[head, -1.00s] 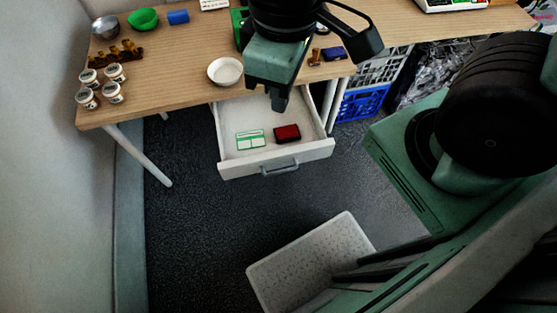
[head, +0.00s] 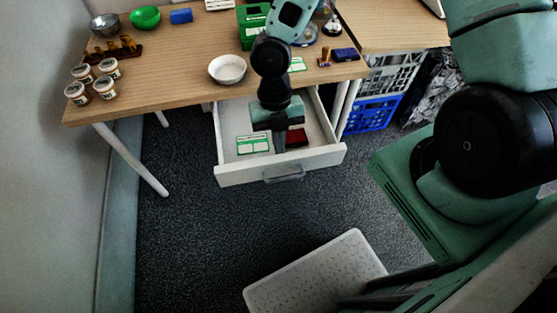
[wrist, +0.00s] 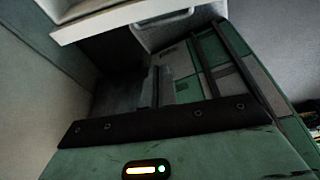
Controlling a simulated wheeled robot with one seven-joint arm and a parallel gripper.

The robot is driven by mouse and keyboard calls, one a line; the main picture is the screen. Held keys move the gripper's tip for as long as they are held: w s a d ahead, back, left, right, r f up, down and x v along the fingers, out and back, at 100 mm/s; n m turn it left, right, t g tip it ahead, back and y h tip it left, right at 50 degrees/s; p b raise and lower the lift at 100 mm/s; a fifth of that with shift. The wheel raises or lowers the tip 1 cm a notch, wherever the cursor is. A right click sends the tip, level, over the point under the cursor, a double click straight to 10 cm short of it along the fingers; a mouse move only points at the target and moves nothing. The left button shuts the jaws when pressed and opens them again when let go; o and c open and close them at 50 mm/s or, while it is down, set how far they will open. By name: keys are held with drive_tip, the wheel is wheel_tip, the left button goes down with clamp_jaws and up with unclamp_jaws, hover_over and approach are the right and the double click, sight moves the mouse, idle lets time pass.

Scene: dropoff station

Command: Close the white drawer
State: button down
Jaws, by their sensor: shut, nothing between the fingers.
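The white drawer (head: 331,157) under the wooden table is pulled open. Its grey handle (head: 284,175) is on the front panel. Inside lie a green and white card (head: 252,145) and a dark red box (head: 297,137), which my gripper partly covers. My gripper (head: 279,145) points down over the open drawer, just behind the front panel in the picture. It is shut and empty. Whether it touches the panel cannot be told. In the wrist view, a white panel edge (wrist: 120,18) with the handle (wrist: 165,18) shows at the top, beyond my dark fingers (wrist: 151,88).
Crates (head: 370,115) stand right of the drawer. A pale speckled panel (head: 315,275) is low in front. The floor before the drawer is clear.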

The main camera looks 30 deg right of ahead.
sight(278, 160)
drive_tip(key=f, duration=0.9)
drive_tip(key=shift+s+a+f, duration=0.1)
drive_tip(key=shift+s+f, duration=0.05)
drive_tip(key=shift+s, duration=0.15)
drive_tip(key=shift+w, duration=0.65)
drive_tip(key=shift+w+d, duration=0.1)
drive_tip(key=shift+d, duration=0.1)
